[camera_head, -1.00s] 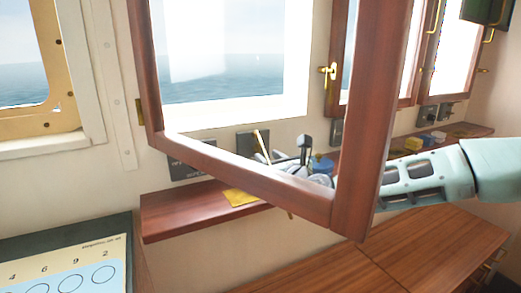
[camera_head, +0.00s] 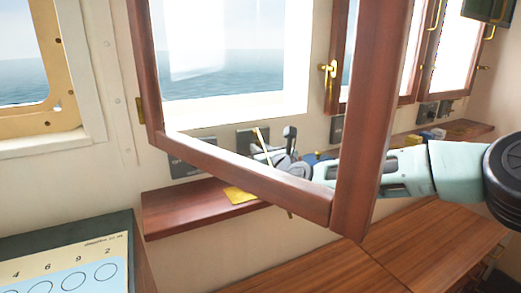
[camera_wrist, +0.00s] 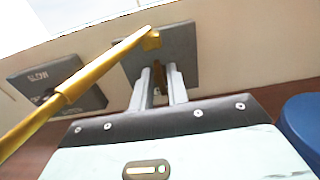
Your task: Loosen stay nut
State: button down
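The brass stay rod (camera_wrist: 70,90) runs from lower left to upper middle in the wrist view and ends at a brass fitting (camera_wrist: 152,41) in front of a grey wall plate. It shows as a thin slanted bar (camera_head: 263,143) behind the open window frame in the head view. My gripper (camera_wrist: 160,72) points at the plate, with its fingers apart just below the fitting. A small brownish-gold part shows in the gap; I cannot tell whether the fingers touch it. In the head view my gripper (camera_head: 270,158) is beside the rod, partly hidden by the frame.
The swung-open wooden window frame (camera_head: 362,130) stands in front of my forearm. A wooden shelf (camera_head: 185,212) runs along the wall below, with a yellow item (camera_head: 238,195). A blue round object (camera_wrist: 303,122) is close to my gripper's right. A SLOW plate (camera_wrist: 55,85) lies left.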

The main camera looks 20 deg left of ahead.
jog(key=shift+b, duration=0.35)
jog(key=n+b, duration=0.3)
jog(key=shift+a+f+n, duration=0.1)
jog(key=shift+f+n, duration=0.05)
jog(key=shift+n, duration=0.25)
jog(key=n+b, duration=0.3)
jog(key=n, duration=0.1)
jog(key=shift+s+n, duration=0.1)
jog(key=shift+n, duration=0.2)
jog(key=n+b, duration=0.2)
jog(key=n, duration=0.2)
jog(key=shift+s+a+n+b, duration=0.1)
jog(key=shift+n+b, duration=0.2)
jog(key=n+b, duration=0.1)
jog(key=n, duration=0.3)
jog(key=shift+n, duration=0.4)
jog(key=shift+b, duration=0.3)
jog(key=c, duration=1.4)
grip_release()
